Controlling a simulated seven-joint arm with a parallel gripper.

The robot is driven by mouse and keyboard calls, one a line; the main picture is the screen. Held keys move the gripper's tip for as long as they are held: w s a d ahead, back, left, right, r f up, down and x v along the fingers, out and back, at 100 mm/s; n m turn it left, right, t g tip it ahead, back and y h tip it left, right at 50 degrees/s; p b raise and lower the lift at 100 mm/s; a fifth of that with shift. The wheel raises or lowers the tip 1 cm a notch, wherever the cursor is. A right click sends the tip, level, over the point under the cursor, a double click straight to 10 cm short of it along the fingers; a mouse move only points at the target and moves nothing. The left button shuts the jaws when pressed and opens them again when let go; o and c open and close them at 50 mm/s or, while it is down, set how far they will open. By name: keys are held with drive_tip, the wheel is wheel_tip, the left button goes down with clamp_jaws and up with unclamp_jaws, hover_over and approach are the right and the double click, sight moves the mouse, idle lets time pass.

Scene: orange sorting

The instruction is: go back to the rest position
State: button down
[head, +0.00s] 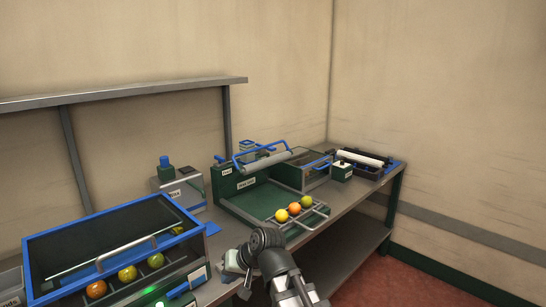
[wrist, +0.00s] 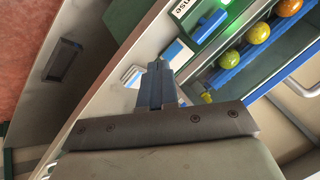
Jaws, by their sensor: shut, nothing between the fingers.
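My gripper (wrist: 157,70) is shut and empty in the wrist view, its fingers together above the bench's front part. In the head view my arm reaches in from the bottom, and the gripper end (head: 238,262) is beside the right end of the blue-rimmed machine, partly hidden by the wrist. Oranges and yellow-green fruit, such as an orange one (head: 96,289) and a yellow one (head: 128,273), sit in a row in that machine. Three more fruits, including an orange one (head: 294,208), lie on a rack over the green tray (head: 262,199).
The blue-rimmed machine (head: 120,205) fills the left of the bench (head: 222,229); a green light (wrist: 228,4) glows on it. A box with a blue cap (head: 165,162) stands behind. Another machine with a roller (head: 363,158) is at the far right. A shelf (head: 120,93) runs along the wall.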

drive_tip(key=s+d+f+g+h, duration=0.15)
drive_tip(key=d+f, duration=0.35)
drive_tip(key=f, duration=0.6)
drive_tip(key=s+d+f+g+h, duration=0.1)
drive_tip(key=s+d+f+h, duration=0.2)
drive_tip(key=d+f, duration=0.55)
drive_tip(key=s+d+f+g+h, duration=0.1)
drive_tip(key=s+d+f+h, duration=0.15)
drive_tip(key=f, duration=1.05)
drive_tip(key=s+d+f+m+g, duration=0.1)
drive_tip(key=s+d+f+g, duration=0.2)
drive_tip(key=s+d+f, duration=0.3)
drive_tip(key=s+d+f+m+g, duration=0.1)
drive_tip(key=s+d+f+g, duration=0.2)
drive_tip(key=s+d+f, duration=0.4)
drive_tip(key=s+f, duration=0.4)
drive_tip(key=s, duration=0.3)
drive_tip(key=s+f, duration=0.4)
drive_tip(key=s, duration=0.3)
drive_tip(key=shift+s+m+g, duration=0.3)
drive_tip(key=shift+g, duration=0.05)
